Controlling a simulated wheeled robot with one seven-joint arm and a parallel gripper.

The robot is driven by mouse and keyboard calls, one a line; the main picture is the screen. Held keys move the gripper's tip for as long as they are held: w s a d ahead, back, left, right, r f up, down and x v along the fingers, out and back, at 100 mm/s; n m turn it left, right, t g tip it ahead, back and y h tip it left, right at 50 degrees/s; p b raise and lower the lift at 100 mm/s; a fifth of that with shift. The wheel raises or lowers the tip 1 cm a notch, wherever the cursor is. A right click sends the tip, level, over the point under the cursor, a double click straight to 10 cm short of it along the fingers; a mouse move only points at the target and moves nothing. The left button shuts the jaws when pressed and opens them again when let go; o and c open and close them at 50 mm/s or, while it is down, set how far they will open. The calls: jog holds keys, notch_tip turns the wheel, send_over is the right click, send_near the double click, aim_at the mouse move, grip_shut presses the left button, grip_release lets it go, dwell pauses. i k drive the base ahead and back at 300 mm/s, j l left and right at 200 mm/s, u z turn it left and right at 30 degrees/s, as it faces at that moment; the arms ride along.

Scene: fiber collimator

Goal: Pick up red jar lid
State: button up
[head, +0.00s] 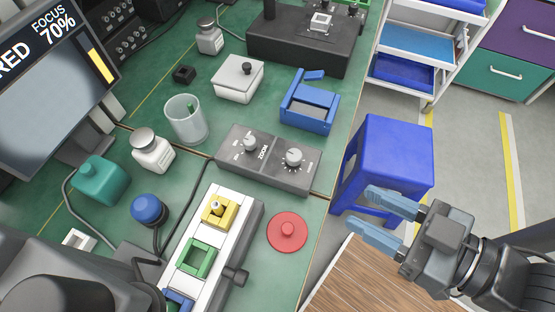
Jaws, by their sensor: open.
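The red jar lid (287,232) is a flat round disc with a small knob on top. It lies on the green bench top near its right edge, in the head view. My gripper (375,219) is to the right of the lid, beyond the bench edge, with its blue fingers pointing left toward the bench. The fingers are apart with nothing between them. The lid is fully visible and not touched by the gripper.
A dark control box (268,160) with knobs stands just behind the lid. A white rail (226,225) with yellow and green holders is to its left. A blue stool (385,155) stands behind my gripper, and a wooden surface (350,280) lies below it.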

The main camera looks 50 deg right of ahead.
aim_at(287, 232)
jog(key=k+j, duration=0.15)
jog(key=k, duration=0.15)
jog(key=l, duration=0.45)
jog(key=l+u, duration=0.1)
jog(key=u, duration=0.3)
jog(key=l+u, duration=0.15)
jog(key=u, duration=0.2)
jog(key=l+u, duration=0.1)
jog(key=u, duration=0.3)
jog(key=k+u, duration=0.1)
jog(key=u, duration=0.25)
jog(key=i+l+u, duration=0.1)
